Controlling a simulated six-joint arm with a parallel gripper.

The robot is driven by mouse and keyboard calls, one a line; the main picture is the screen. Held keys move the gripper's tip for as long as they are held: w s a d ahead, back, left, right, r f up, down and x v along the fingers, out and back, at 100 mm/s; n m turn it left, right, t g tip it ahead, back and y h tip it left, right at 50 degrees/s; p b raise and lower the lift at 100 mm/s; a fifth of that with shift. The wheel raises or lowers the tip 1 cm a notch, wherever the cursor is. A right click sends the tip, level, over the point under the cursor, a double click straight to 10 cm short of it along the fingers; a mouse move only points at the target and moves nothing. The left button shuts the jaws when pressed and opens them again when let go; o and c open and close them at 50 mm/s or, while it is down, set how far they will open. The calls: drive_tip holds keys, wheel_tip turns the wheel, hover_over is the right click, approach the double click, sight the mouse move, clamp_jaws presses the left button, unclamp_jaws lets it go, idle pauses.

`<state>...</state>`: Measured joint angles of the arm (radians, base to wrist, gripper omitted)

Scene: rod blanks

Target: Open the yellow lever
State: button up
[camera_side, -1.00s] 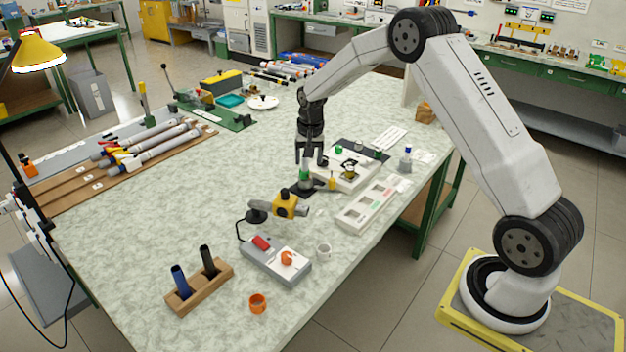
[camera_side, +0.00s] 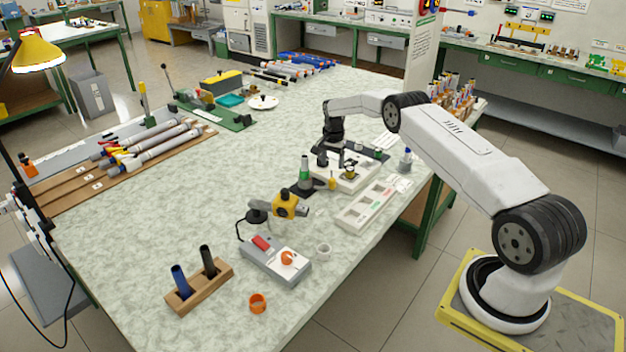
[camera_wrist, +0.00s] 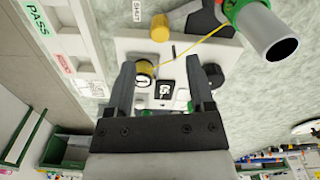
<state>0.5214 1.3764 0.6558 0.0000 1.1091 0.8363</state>
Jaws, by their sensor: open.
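The yellow lever grip (camera_wrist: 160,27) is a short yellow cylinder beside the "SHUT" label in the wrist view. It also shows in the side view (camera_side: 332,184), at the near left edge of a white fixture plate. My gripper (camera_wrist: 160,66) points down over this plate, open and empty. The lever grip lies beyond my fingertips, outside the gap between them. A round yellow-rimmed gauge (camera_wrist: 145,72) and a black label plate (camera_wrist: 165,89) show between my fingers. In the side view my gripper (camera_side: 331,162) partly covers the plate.
A grey tube with a green collar (camera_wrist: 262,30) stands close to the lever; its green part also shows in the side view (camera_side: 305,172). A white compartment tray (camera_side: 365,205) lies in front. A yellow clamp block (camera_side: 286,205) stands nearer.

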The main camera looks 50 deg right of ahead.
sight(332, 179)
drive_tip(key=shift+f, duration=0.2)
drive_tip(key=shift+f, duration=3.75)
clamp_jaws()
